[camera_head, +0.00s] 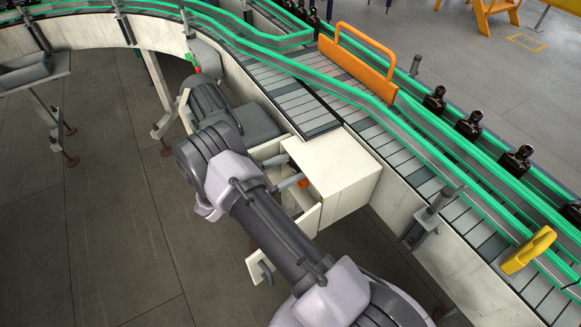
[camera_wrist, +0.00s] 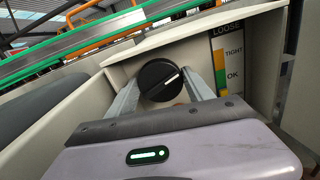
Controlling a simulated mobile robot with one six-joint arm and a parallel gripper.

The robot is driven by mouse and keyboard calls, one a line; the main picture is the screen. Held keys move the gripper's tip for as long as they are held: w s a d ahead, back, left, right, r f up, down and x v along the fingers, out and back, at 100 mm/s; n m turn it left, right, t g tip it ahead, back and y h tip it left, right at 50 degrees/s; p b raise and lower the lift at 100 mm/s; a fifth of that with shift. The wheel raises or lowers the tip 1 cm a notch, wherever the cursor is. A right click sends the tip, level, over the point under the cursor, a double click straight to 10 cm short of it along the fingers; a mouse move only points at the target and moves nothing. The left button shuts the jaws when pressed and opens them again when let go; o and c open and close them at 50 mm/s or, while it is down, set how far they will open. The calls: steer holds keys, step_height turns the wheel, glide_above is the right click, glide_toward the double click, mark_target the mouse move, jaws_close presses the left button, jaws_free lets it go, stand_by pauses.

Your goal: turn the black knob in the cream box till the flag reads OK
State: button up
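The black knob (camera_wrist: 160,80) sits in the open cream box, with a white line on its face pointing to the upper right. My gripper (camera_wrist: 161,77) has one grey finger on each side of it, tips very close to its rim; I cannot tell whether they touch. I cannot make out which mark the flag stands at. In the head view the cream box (camera_head: 345,160) stands against the conveyor, and the knob is not clearly visible.
A small panel with a dark handle (camera_head: 265,271) stands out in front of the box. A grey motor (camera_head: 212,101) is just left of it. The conveyor (camera_head: 300,107) with green rails runs behind, carrying dark bottles (camera_head: 470,125).

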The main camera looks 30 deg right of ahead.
steer(key=shift+c, duration=0.4)
steer(key=shift+f+m+b, duration=0.1)
steer(key=shift+m+b, duration=0.35)
steer(key=shift+m, duration=0.75)
steer(key=m+b, duration=0.1)
steer(key=m, duration=0.3)
steer(key=shift+s+m+b, duration=0.1)
steer(key=shift+m+b, duration=1.45)
steer(key=shift+m, duration=2.05)
